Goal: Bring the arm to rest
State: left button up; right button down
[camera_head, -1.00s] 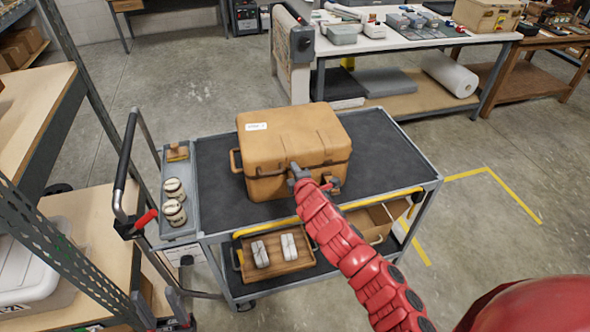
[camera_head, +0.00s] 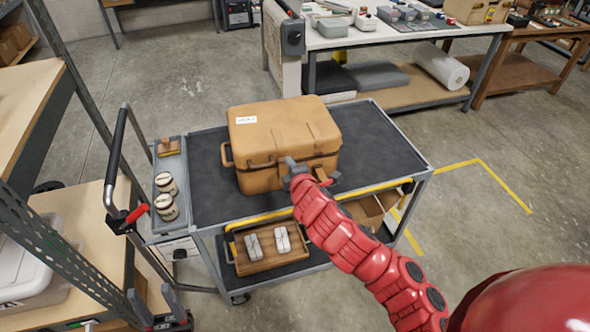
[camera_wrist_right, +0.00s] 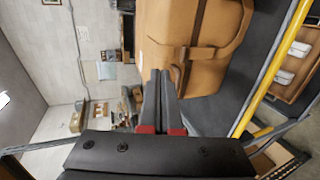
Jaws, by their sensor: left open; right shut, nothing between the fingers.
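My right arm reaches in from the lower right in the head view. Its gripper (camera_head: 292,164) is at the front face of a tan lidded case (camera_head: 283,136) on the cart's top. The gripper is shut and empty; whether it touches the case I cannot tell. In the right wrist view the two dark fingers (camera_wrist_right: 169,80) lie together, with the case (camera_wrist_right: 195,40) just beyond them. My left gripper (camera_head: 152,296) shows at the lower left edge of the head view, open, beside the wooden shelf; most of that arm is out of view.
The cart (camera_head: 385,150) carries two jars (camera_head: 166,196) in a side tray. Its lower shelf holds a wooden tray (camera_head: 262,262) with white pieces and an open box (camera_head: 372,208). Metal shelving (camera_head: 72,90) stands at left, a worktable (camera_head: 390,38) behind.

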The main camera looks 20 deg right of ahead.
jog(key=s+r, duration=0.1)
jog(key=s, duration=0.1)
jog(key=s+r, duration=0.2)
jog(key=shift+s+d+b, duration=0.1)
jog(key=shift+b, duration=0.25)
